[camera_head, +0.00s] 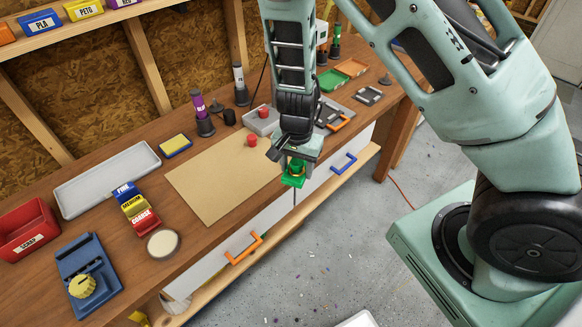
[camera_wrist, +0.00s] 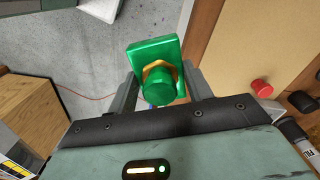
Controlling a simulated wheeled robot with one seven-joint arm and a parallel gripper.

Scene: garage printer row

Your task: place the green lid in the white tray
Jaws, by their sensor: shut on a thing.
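The green lid (camera_head: 294,179) is a square green plate with a round knob and a brass-coloured collar. My gripper (camera_head: 293,165) is shut on it and holds it near the bench's front edge, by the right end of the tan mat. The wrist view shows the lid (camera_wrist: 150,52) between the two fingers of my gripper (camera_wrist: 160,88), its knob towards the camera. A long, shallow white tray (camera_head: 107,180) lies on the left part of the bench, well to the left of my gripper. Its visible inside looks empty.
The tan mat (camera_head: 215,185) lies between lid and tray, with a red knob (camera_head: 252,140) by its far edge. Colored boxes (camera_head: 136,208), a yellow sponge-like block (camera_head: 175,146) and a purple-topped bottle (camera_head: 200,107) stand near the tray. Orange drawer handles (camera_head: 245,249) project from the front.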

